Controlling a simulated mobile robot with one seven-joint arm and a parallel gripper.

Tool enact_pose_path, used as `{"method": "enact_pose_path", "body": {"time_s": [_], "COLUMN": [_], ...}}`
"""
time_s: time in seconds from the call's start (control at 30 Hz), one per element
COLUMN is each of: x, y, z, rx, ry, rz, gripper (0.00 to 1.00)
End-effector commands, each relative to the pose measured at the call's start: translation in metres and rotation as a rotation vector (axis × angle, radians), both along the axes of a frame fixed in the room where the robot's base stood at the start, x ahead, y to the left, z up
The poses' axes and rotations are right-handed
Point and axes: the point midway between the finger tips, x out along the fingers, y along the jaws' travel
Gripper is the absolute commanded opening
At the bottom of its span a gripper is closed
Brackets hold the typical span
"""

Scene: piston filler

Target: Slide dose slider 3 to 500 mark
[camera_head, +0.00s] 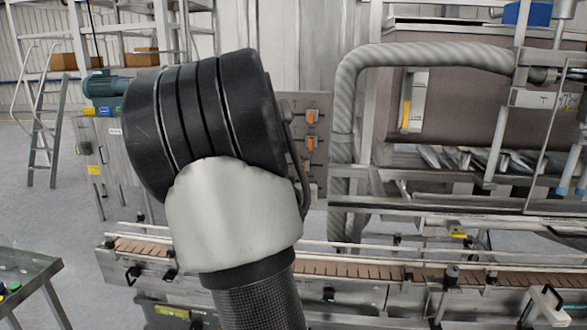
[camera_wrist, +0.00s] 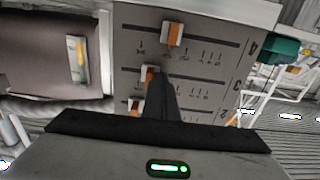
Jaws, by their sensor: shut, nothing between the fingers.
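A grey dose panel with horizontal slots shows in the wrist view, its numbers 4, 3 and 2 at the right ends and appearing turned. Dose slider 3 (camera_wrist: 148,75) is a white and orange knob near the left part of the slot marked 3. My gripper (camera_wrist: 159,74) is shut, its dark fingers just right of that knob and partly over the slot; I cannot tell if they touch. The fingers hide part of the row 3 scale, and the marks are too small to read. In the head view my arm hides my gripper and part of the panel (camera_head: 318,105).
The slider in row 4 (camera_wrist: 173,34) is above, and the slider in row 2 (camera_wrist: 136,105) is below, close to my fingers. A thick ribbed hose (camera_head: 345,125) stands right of the panel. A conveyor (camera_head: 360,274) runs below.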

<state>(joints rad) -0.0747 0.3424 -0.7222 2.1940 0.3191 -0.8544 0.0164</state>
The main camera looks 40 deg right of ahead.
Motion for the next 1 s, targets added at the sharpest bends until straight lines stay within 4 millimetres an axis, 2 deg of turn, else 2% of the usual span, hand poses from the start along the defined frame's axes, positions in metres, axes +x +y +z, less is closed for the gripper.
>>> {"method": "enact_pose_path", "body": {"time_s": [0.63, 1.0], "x": [-0.014, -0.007], "y": [-0.011, -0.006], "z": [0.000, 0.000], "rx": [0.001, 0.001], "ry": [-0.002, -0.001], "rz": [-0.003, 0.000], "gripper": [0.00, 0.00]}}
